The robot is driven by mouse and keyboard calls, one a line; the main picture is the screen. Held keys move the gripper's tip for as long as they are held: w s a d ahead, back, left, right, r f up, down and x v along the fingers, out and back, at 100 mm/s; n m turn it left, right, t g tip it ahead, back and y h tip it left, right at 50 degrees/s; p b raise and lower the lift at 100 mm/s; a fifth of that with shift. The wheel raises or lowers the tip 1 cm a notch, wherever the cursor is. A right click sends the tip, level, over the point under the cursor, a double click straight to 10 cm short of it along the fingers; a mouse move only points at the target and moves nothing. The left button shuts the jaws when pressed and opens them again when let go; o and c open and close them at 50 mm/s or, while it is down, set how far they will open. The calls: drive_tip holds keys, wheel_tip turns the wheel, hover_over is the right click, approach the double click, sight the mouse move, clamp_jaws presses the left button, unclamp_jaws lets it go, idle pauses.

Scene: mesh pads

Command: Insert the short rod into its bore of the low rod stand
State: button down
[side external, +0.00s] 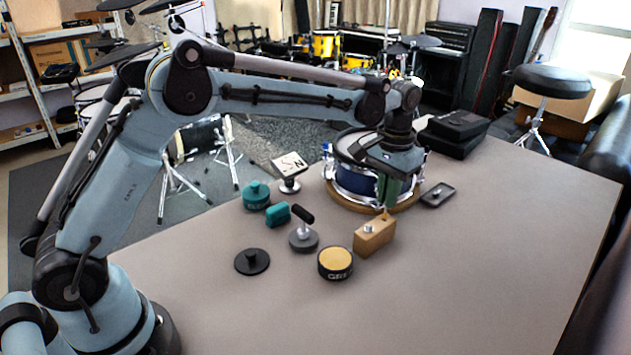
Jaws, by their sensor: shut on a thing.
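The low rod stand (372,240) is a light wooden block on the table, right of centre in the side external view. A silver peg-like piece stands in the left part of its top. My gripper (388,192), with greenish fingers, points down over the right part of the stand. It is shut on the short rod (386,214), a thin orange-brown piece whose lower end shows under the fingertips. The rod looks upright, with its lower end at or just above the stand's top. I cannot tell whether it has entered a bore; the bore itself is not visible.
A blue drum (352,183) stands close behind my gripper, and a dark tray (437,194) lies right. Left are a yellow-topped tin (335,263), a black-handled grey base (303,241), a teal block (277,215) and a black disc (252,263). The table's front right is clear.

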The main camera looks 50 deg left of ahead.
drive_tip(key=shift+f, duration=0.95)
drive_tip(key=shift+f, duration=0.1)
drive_tip(key=c, duration=1.1)
unclamp_jaws()
drive_tip(key=shift+c, duration=0.2)
wheel_tip(320, 180, up, 12)
